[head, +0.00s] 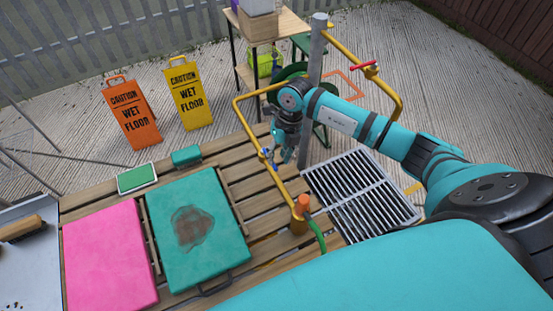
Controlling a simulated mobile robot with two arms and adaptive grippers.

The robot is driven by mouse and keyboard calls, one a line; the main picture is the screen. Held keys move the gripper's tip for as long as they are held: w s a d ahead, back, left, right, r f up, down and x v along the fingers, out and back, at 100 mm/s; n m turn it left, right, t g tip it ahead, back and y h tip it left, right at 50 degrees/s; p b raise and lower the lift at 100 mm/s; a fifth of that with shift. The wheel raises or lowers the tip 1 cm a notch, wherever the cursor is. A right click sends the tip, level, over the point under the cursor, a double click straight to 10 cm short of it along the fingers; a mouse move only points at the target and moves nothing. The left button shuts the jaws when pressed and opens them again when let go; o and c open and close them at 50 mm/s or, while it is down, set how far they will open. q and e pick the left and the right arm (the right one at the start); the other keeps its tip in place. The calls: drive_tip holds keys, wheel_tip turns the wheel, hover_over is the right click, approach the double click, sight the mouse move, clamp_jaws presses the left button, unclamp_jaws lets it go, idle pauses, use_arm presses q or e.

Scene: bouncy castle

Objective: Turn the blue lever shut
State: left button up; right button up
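The blue lever (266,153) is small and sits on the left upright of the yellow pipe frame, above the wooden slats. My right gripper (288,154) points down just to the right of the lever. A narrow gap seems to show between the two, but contact cannot be told for sure. The gripper's fingers are small and partly overlap in this view, so their opening is unclear. Nothing is visibly held. My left gripper is not in view.
A red lever (364,65) sits on the pipe's far right side. A grey post (316,50) stands behind my gripper. A metal grate (362,190) lies to the right. An orange-topped fitting (301,206), a teal pad (215,254) and a pink pad (106,258) are nearer.

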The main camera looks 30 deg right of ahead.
sight(275, 167)
drive_tip(key=shift+a+f, duration=0.25)
drive_tip(key=shift+f, duration=0.95)
drive_tip(key=shift+a+f, duration=0.1)
drive_tip(key=shift+f, duration=0.4)
drive_tip(key=c, duration=0.6)
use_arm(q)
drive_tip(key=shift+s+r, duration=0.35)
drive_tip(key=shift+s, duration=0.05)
use_arm(e)
clamp_jaws()
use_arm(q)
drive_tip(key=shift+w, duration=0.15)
